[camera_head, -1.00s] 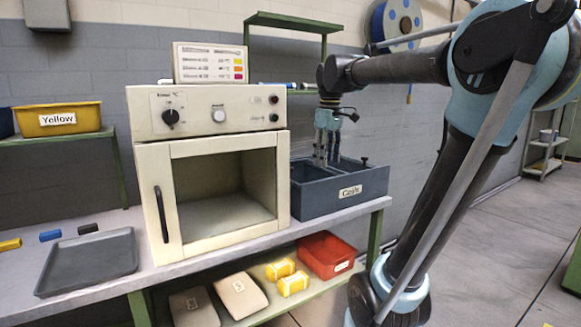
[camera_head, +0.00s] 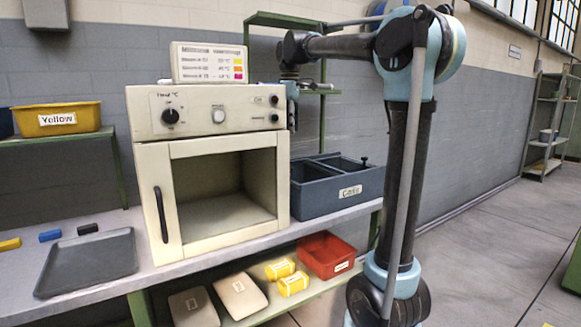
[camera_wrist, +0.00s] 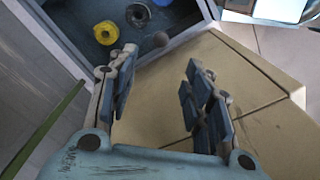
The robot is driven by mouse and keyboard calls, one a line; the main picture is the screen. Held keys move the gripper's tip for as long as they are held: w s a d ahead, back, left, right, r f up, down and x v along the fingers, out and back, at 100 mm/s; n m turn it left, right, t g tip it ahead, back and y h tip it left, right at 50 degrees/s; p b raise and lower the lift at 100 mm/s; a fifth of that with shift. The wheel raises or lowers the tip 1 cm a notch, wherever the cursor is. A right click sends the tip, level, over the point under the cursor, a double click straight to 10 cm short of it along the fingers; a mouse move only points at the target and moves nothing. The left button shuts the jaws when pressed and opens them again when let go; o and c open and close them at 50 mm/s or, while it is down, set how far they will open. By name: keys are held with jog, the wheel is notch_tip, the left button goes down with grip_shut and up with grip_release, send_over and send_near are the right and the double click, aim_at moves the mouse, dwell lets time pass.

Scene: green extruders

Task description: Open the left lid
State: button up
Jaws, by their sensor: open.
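A blue-grey box (camera_head: 336,199) with a white label stands on the bench right of the oven. It has two top sections side by side, and a small dark knob (camera_head: 364,160) stands over the right one. I cannot tell how the left lid sits; the left top section (camera_head: 313,171) looks dark and sunken. In the wrist view, part of the box shows at the top, with a yellow coil (camera_wrist: 107,32) and a dark coil (camera_wrist: 138,14) inside. My gripper (camera_wrist: 162,58) is open and empty. In the head view it is above the box, partly hidden beside the oven's upper right edge.
The oven (camera_head: 208,155) stands directly left of the box, its front opening showing the cavity. A green shelf frame (camera_head: 285,20) rises behind. A red bin (camera_head: 328,255) sits on the lower shelf. A grey tray (camera_head: 88,262) lies at left.

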notch_tip(320, 180, down, 14)
jog(key=shift+f, duration=0.25)
dwell(0.3)
